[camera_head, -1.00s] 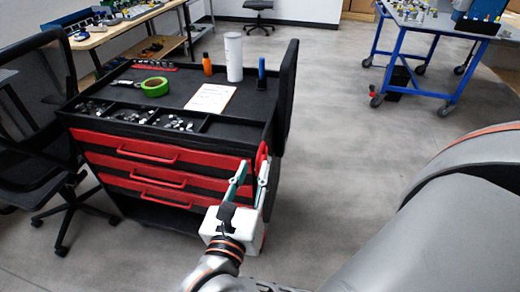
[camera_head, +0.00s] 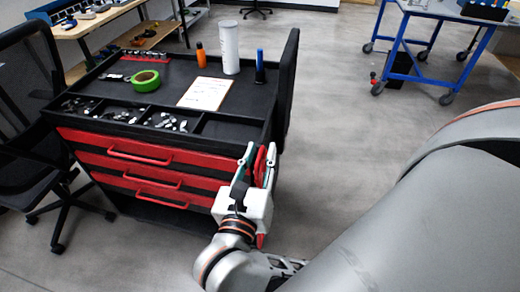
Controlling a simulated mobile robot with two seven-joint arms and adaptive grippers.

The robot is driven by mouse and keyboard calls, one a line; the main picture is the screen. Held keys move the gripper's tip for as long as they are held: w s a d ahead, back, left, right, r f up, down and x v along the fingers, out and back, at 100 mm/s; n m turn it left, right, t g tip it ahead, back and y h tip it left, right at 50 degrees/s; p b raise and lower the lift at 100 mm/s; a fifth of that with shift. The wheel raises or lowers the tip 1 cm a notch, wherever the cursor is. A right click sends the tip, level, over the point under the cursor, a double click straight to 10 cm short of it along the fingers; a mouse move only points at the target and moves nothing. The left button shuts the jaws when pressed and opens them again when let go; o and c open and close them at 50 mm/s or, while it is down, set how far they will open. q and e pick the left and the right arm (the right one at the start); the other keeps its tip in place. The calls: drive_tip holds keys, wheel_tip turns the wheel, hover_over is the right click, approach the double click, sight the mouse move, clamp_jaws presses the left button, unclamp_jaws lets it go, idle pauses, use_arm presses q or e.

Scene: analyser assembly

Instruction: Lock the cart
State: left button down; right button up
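The cart (camera_head: 225,131) is a black tool cart with red drawers, left of centre in the head view. A red part (camera_head: 260,161) sits at its front right corner; I cannot tell whether it is the lock. My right gripper (camera_head: 259,156) is at this corner with its two fingers apart. The red part shows between the fingers, and I cannot see whether they touch it. The gripper's white body hides the cart's lower right corner. My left gripper is out of view.
On the cart top are a white cylinder (camera_head: 228,47), an orange bottle (camera_head: 201,55), green tape (camera_head: 145,80) and a paper sheet (camera_head: 205,93). A black chair (camera_head: 35,150) stands close at left. A blue-framed table (camera_head: 398,45) is at back right.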

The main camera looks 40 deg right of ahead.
drive_tip(key=shift+s, duration=0.1)
clamp_jaws()
